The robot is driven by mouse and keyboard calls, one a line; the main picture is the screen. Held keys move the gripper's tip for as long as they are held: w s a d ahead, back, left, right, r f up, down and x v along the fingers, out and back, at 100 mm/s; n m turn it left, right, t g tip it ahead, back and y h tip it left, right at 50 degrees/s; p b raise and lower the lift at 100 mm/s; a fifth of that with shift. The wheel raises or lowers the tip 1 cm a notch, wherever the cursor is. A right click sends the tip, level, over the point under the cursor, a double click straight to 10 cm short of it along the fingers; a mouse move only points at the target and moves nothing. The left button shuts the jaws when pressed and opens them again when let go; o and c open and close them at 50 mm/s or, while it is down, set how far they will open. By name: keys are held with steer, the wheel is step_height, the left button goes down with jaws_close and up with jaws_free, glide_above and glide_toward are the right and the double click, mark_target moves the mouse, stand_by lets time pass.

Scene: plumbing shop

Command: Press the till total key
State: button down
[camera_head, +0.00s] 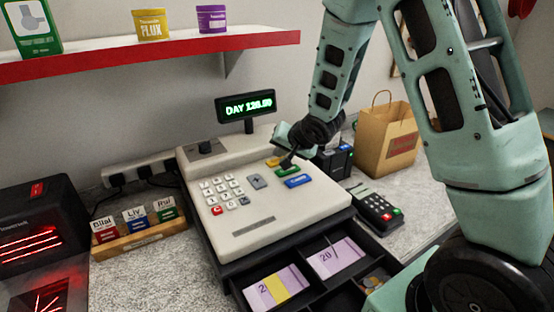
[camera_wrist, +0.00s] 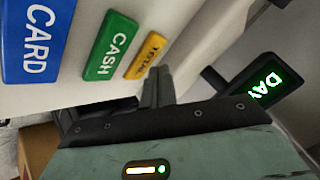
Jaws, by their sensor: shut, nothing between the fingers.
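The cream till (camera_head: 245,215) stands on the counter with a green-lit display (camera_head: 247,104) reading "DAY" and a figure. The yellow total key (camera_head: 273,161) is at the top of its column of large keys. In the wrist view the total key (camera_wrist: 145,56) sits beside the green CASH key (camera_wrist: 110,46) and the blue CARD key (camera_wrist: 36,38). My gripper (camera_head: 287,164) points down at the till top, its fingers shut and empty. In the wrist view the fingertips (camera_wrist: 159,72) lie right beside the total key's edge; I cannot tell whether they touch it.
The till's cash drawer (camera_head: 320,295) is open in front, with banknotes and coins inside. A card terminal (camera_head: 376,207) and a paper bag (camera_head: 386,140) stand to the right. A wooden fob holder (camera_head: 139,242) and a black scanner (camera_head: 35,225) are left. A red-edged shelf (camera_head: 150,54) hangs above.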

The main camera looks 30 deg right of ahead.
step_height(320, 180, up, 6)
steer(key=p, duration=0.5)
stand_by(0.9)
